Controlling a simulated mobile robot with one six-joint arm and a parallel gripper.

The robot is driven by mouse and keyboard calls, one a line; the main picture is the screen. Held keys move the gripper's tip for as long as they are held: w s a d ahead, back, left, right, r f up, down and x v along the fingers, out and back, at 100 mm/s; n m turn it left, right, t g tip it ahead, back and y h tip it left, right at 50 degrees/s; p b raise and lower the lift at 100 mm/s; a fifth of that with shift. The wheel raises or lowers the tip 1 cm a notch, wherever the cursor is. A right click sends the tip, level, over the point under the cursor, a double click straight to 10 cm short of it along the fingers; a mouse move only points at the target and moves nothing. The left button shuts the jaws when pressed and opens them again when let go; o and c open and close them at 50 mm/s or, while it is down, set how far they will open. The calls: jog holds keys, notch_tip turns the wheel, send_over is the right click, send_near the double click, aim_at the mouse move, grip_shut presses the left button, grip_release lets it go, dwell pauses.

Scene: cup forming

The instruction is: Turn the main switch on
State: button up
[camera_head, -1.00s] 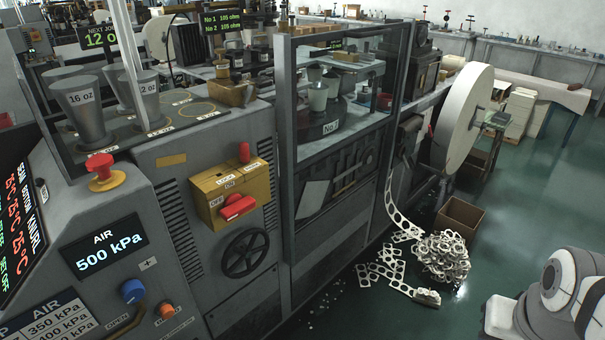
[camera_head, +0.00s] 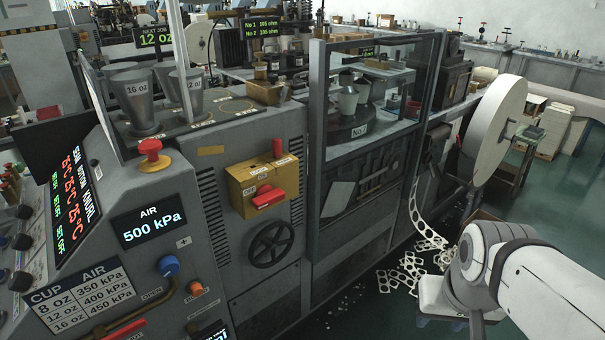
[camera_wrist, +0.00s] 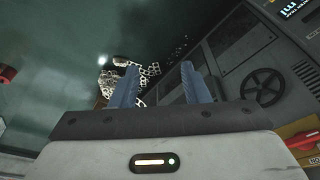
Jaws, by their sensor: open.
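The main switch is a yellow box (camera_head: 250,190) on the grey machine front. Its red handle (camera_head: 269,198) lies roughly level, by the OFF label. A red knob (camera_head: 277,147) stands on top of the box near the LOCK label. In the wrist view the red handle (camera_wrist: 312,138) shows at the lower right edge, beside my gripper. My gripper (camera_wrist: 158,80) is open and empty, its two blue fingers apart and away from the switch. In the head view my arm is at the lower right; its fingers are not clear there.
A black handwheel (camera_head: 270,248) sits below the switch box. A sloped panel at left has a red stop button (camera_head: 151,155), a blue knob (camera_head: 168,266) and an air display (camera_head: 148,226). Punched paper scrap (camera_head: 405,272) lies on the floor near my arm.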

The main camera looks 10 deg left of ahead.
jog(key=w+a+f+n+t+y+b, duration=0.15)
jog(key=w+a+n+t+b, duration=0.35)
jog(key=w, duration=0.5)
jog(key=w+a+f+n+t+y+b, duration=0.15)
jog(key=w+a+n+t+b, duration=0.25)
jog(key=w+n+b, duration=0.55)
jog(key=n+y+b, duration=0.5)
jog(key=n+y, duration=0.6)
jog(key=n, duration=0.3)
send_near(273, 202)
jog(key=x, duration=0.2)
jog(key=shift+m, duration=0.25)
jog(key=x, duration=0.7)
jog(key=shift+w+a, duration=0.2)
jog(key=shift+a, duration=0.05)
